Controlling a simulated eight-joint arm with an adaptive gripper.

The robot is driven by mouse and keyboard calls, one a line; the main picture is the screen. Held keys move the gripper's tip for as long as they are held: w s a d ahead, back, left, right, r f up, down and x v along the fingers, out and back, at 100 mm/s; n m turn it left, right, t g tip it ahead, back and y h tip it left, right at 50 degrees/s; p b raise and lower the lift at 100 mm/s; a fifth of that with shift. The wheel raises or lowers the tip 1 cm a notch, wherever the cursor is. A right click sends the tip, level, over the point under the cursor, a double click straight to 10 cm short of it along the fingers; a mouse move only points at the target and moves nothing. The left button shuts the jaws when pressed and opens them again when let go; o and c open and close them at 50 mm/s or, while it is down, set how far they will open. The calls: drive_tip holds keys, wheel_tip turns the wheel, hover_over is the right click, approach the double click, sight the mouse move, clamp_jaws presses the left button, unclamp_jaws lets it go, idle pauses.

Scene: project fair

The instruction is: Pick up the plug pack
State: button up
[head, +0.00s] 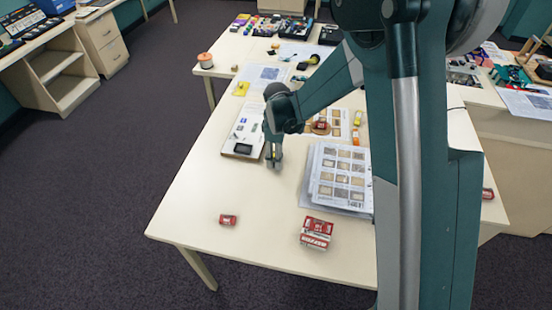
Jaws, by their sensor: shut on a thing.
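My gripper (274,160) points down over the pale table, just right of a white flat device (246,130) and left of a stack of printed sheets. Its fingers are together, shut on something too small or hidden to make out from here. No item can be told for sure as the plug pack. A red and white pack (316,233) lies near the table's front edge, and a smaller red item (228,219) lies left of it; both are apart from my gripper.
The sheets with rows of pictures (342,178) lie right of my gripper. The table (190,205) is clear at the front left. A spool (205,60), a yellow item (241,88) and more papers (260,74) are farther back. My arm hides much of the right side.

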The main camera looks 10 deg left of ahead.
drive_tip(key=shift+r, duration=0.1)
wheel_tip(320, 180, up, 10)
idle(0.7)
